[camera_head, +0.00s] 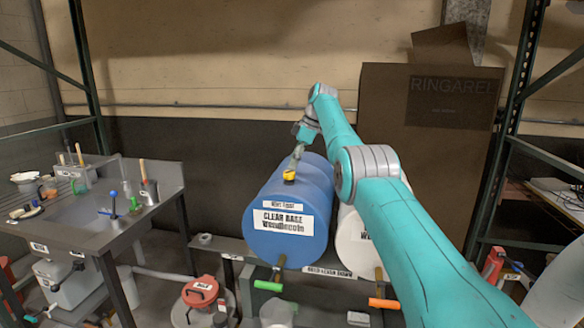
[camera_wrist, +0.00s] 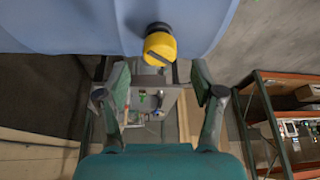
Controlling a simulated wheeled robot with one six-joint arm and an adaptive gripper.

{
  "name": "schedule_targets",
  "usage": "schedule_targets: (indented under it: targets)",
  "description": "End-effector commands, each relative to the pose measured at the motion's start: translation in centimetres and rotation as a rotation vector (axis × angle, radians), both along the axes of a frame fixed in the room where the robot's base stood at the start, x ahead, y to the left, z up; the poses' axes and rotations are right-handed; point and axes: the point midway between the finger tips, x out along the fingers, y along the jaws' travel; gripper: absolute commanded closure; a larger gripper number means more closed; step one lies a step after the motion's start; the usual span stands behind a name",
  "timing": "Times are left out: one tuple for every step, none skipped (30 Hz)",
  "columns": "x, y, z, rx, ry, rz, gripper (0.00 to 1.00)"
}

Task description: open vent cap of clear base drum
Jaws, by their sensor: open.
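The clear base drum (camera_head: 290,212) is a blue drum lying on its side on a rack, with its label facing me. Its yellow vent cap (camera_head: 289,175) sits on top of the drum. The drum (camera_wrist: 60,25) fills the top of the wrist view, and the yellow cap (camera_wrist: 160,47) with its dark neck shows just beyond my fingertips, roughly centred between them. My gripper (camera_head: 297,160) is above the cap, pointing down towards it. In the wrist view my gripper (camera_wrist: 160,80) is open and empty. I cannot tell whether the cap is loose or seated.
A white drum (camera_head: 352,235) lies right of the blue one, partly hidden by my arm. A green-handled tap (camera_head: 268,285) and an orange-handled tap (camera_head: 384,303) stick out in front. A sink bench (camera_head: 75,225) stands left. A large brown box (camera_head: 430,150) stands behind right.

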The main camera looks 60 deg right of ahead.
Motion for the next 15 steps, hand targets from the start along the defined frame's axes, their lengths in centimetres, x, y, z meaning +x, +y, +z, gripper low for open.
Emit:
schedule_targets:
  targets:
    - [-0.2,-0.1,0.4,0.0,0.0,-0.001,0.33]
    - [-0.2,-0.1,0.6,0.0,0.0,-0.001,0.33]
    - [-0.3,-0.2,0.9,0.0,0.0,-0.001,0.33]
    - [-0.4,-0.2,1.1,0.0,0.0,-0.001,0.33]
    - [-0.5,-0.2,1.2,0.0,0.0,-0.001,0.33]
    - [-0.7,-0.4,1.0,0.001,0.0,-0.002,0.33]
    - [-0.9,-0.6,1.0,0.001,0.0,-0.002,0.33]
    - [-1.0,-0.7,1.0,0.0,0.0,-0.002,0.33]
    - [-1.3,-0.9,1.0,0.0,0.0,-0.002,0.33]
    - [-1.5,-1.0,1.0,0.001,0.0,-0.002,0.33]
    - [-1.7,-1.1,1.0,0.0,0.0,-0.002,0.33]
    - [-2.0,-1.3,1.0,0.0,0.0,-0.002,0.33]
    - [-2.2,-1.4,1.0,-0.001,-0.001,-0.003,0.33]
    - [-2.4,-1.5,1.0,-0.001,-0.001,-0.003,0.33]
    - [-2.8,-1.7,1.0,0.0,0.0,-0.002,0.33]
